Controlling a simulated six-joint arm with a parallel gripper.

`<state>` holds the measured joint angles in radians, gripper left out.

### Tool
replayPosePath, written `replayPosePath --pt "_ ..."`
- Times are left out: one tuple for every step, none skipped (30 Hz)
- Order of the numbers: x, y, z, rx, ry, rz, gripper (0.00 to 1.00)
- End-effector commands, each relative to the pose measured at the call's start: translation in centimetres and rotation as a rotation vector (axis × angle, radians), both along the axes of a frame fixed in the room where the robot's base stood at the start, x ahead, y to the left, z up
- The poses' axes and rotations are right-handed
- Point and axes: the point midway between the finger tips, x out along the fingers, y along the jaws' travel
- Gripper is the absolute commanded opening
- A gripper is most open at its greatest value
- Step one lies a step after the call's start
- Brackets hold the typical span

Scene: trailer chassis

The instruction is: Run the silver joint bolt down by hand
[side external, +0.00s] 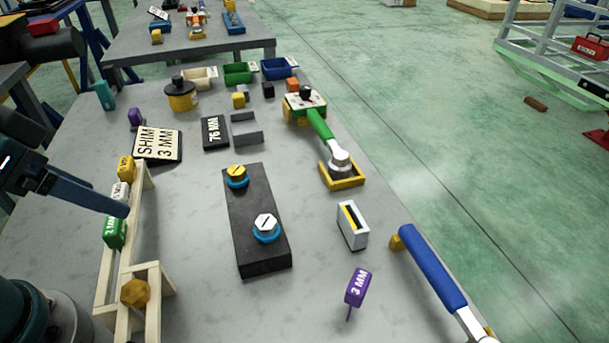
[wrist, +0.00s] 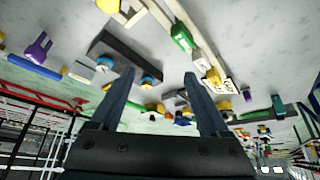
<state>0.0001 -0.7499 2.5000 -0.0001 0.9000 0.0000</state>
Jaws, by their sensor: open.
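The silver joint bolt (side external: 266,222) stands in the front end of a black block (side external: 259,248), with a blue ring (side external: 265,236) under its head. A gold bolt (side external: 237,171) with a similar blue ring stands at the block's far end. In the wrist view the silver bolt (wrist: 104,63) shows left of my left finger, partly close to it. My gripper (side external: 122,209) is at the left, over the wooden rack and well apart from the block. In the wrist view my gripper (wrist: 160,74) has its fingers spread, with nothing held between them.
A purple 3 MM tag (side external: 357,288), a white slotted box (side external: 352,226) and a blue-handled tool (side external: 432,266) lie to the right. A green-handled tool (side external: 320,122) lies behind.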

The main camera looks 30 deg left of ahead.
Motion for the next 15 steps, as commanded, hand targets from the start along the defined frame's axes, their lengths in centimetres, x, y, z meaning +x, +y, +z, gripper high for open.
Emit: replayPosePath --pt "0.00 0.00 0.00 0.000 0.000 0.000 0.79" --pt "0.00 0.00 0.00 0.000 0.000 0.000 0.79" --pt "0.00 0.00 0.00 0.000 0.000 0.000 0.79" --pt "0.00 0.00 0.00 0.000 0.000 0.000 0.79" --pt "0.00 0.00 0.00 0.000 0.000 0.000 0.79" --pt "0.00 0.00 0.00 0.000 0.000 0.000 0.79" --pt "0.00 0.00 0.00 0.000 0.000 0.000 0.79" --pt "0.00 0.00 0.00 0.000 0.000 0.000 0.79" --pt "0.00 0.00 0.00 0.000 0.000 0.000 0.76" --pt "0.00 0.00 0.00 0.000 0.000 0.001 0.68" --pt "0.00 0.00 0.00 -0.002 0.000 0.004 0.68" --pt "-0.01 0.01 0.00 -0.008 0.000 0.015 0.68" --pt "-0.04 0.00 -0.02 -0.015 0.002 0.027 0.68" --pt "-0.10 0.00 -0.05 -0.025 0.005 0.046 0.68" --pt "-0.20 0.00 -0.07 -0.041 0.011 0.078 0.68"
